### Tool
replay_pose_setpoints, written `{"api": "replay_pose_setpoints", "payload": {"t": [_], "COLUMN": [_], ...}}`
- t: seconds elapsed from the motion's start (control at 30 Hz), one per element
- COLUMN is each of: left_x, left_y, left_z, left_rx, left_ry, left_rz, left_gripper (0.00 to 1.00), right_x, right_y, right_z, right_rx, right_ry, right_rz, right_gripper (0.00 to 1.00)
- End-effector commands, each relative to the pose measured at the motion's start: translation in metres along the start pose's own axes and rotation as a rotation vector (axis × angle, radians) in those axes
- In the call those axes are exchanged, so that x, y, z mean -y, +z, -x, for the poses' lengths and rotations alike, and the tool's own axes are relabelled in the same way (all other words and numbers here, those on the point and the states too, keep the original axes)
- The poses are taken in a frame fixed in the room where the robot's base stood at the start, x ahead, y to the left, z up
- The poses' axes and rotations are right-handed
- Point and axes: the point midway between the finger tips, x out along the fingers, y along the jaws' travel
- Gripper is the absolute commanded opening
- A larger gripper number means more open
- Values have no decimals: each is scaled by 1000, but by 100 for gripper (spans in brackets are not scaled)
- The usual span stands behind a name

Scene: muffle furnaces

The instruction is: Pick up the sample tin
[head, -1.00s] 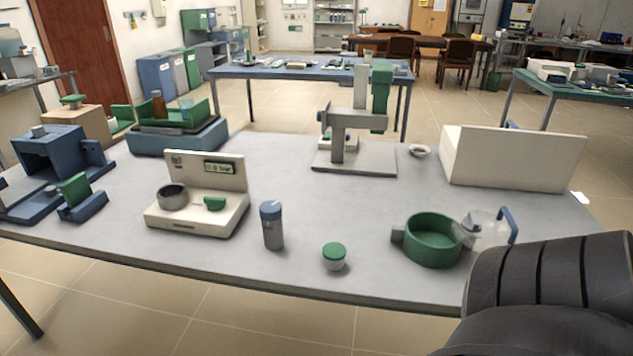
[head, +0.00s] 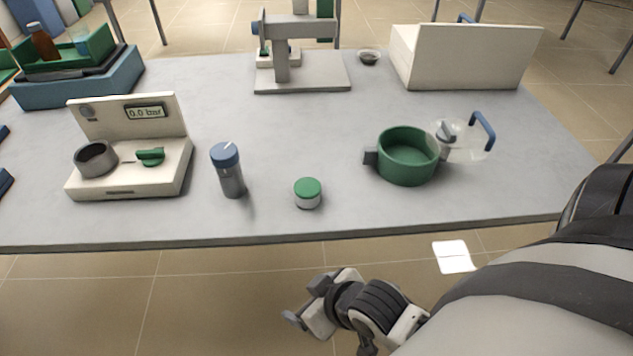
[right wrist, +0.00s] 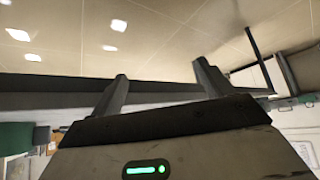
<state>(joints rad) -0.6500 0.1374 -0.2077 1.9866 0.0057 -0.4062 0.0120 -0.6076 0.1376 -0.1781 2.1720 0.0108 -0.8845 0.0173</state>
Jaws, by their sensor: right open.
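The sample tin is most likely the small white tin with a green lid (head: 307,194), which stands upright near the front edge of the grey table. My right gripper (head: 304,300) is below and in front of the table's front edge, apart from the tin. It is open and empty; in the right wrist view its two fingers (right wrist: 163,88) stand apart with nothing between them. The tin does not show in the right wrist view. My left gripper is not in view.
A blue-capped grey cylinder (head: 228,171) stands left of the tin, and a green pot (head: 406,158) stands to the right. A cream gauge unit (head: 130,165) is further left. The table's front edge (head: 250,242) lies between my right gripper and the tin.

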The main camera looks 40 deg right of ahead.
Motion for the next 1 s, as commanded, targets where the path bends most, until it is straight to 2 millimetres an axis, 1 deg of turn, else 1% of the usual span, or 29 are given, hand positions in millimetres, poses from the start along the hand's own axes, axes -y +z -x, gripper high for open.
{"api": "replay_pose_setpoints", "payload": {"t": [0.03, 0.1, 0.23, 0.3, 0.37, 0.5, 0.57, 0.63, 0.67, 0.73, 0.77, 0.8, 0.87, 0.9, 1.0], "left_x": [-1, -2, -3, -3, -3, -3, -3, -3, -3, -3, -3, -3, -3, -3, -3], "left_y": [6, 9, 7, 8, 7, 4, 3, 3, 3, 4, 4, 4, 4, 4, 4], "left_z": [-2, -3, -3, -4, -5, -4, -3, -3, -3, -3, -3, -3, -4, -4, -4], "left_rx": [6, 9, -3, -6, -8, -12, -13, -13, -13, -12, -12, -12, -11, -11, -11], "left_ry": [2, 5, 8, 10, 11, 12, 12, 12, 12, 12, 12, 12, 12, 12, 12], "left_rz": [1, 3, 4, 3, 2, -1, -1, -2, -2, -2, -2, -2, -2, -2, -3], "left_gripper": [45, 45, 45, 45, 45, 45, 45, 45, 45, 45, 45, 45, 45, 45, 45], "right_x": [-3, -6, -6, -4, 0, 3, 1, -7, -12, -30, -40, -54, -77, -92, -125], "right_y": [-2, -2, -7, -14, -24, -52, -66, -85, -95, -119, -131, -146, -168, -183, -213], "right_z": [4, 11, 24, 26, 24, 12, 5, -3, -5, -9, -8, -6, 0, 6, 25], "right_rx": [38, 103, 210, 265, 306, 375, 405, 441, 458, 494, 509, 524, 541, 545, 546], "right_ry": [4, 7, -4, -20, -37, -55, -49, -22, -4, 59, 93, 143, 220, 270, 375], "right_rz": [-8, -26, -71, -109, -149, -253, -307, -385, -426, -539, -595, -677, -807, -894, -1100], "right_gripper": [79, 79, 79, 79, 79, 79, 79, 79, 79, 79, 79, 79, 79, 79, 79]}}
